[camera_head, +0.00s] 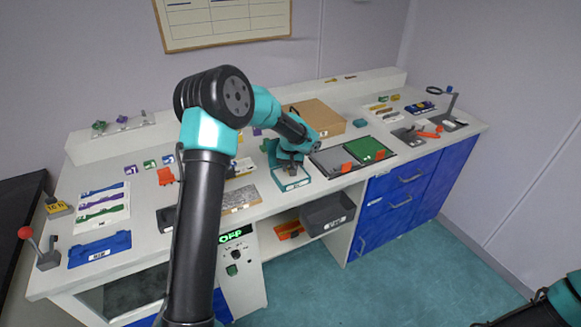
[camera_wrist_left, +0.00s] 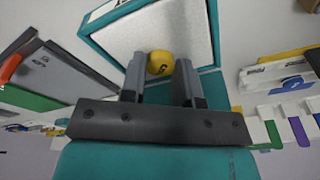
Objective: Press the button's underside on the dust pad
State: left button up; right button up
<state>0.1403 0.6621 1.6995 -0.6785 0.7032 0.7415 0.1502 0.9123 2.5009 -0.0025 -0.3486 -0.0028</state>
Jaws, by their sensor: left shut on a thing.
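The dust pad, a white pad in a teal frame, stands near the front middle of the bench (camera_head: 293,186). Its white face and teal rim (camera_wrist_left: 97,18) fill the top of the left wrist view. My left gripper (camera_head: 292,170) is right over it, pointing down. In the left wrist view my left gripper (camera_wrist_left: 162,75) is shut on the yellow button (camera_wrist_left: 159,63), which has a dark mark on it. The button is in front of the white pad; I cannot tell whether it touches. Its underside is hidden. In the head view the button is too small to make out.
Right of the pad lie a grey panel (camera_head: 333,160) and a green panel (camera_head: 370,150) with orange parts. A cardboard box (camera_head: 316,117) stands behind. A grey bin (camera_head: 328,212) sits on the shelf below. My right arm shows only partly at bottom right.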

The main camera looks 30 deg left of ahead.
pick_arm(q)
jog(key=shift+f, duration=0.65)
dwell(2.0)
jog(key=shift+r, duration=0.15)
jog(key=shift+r, duration=3.45)
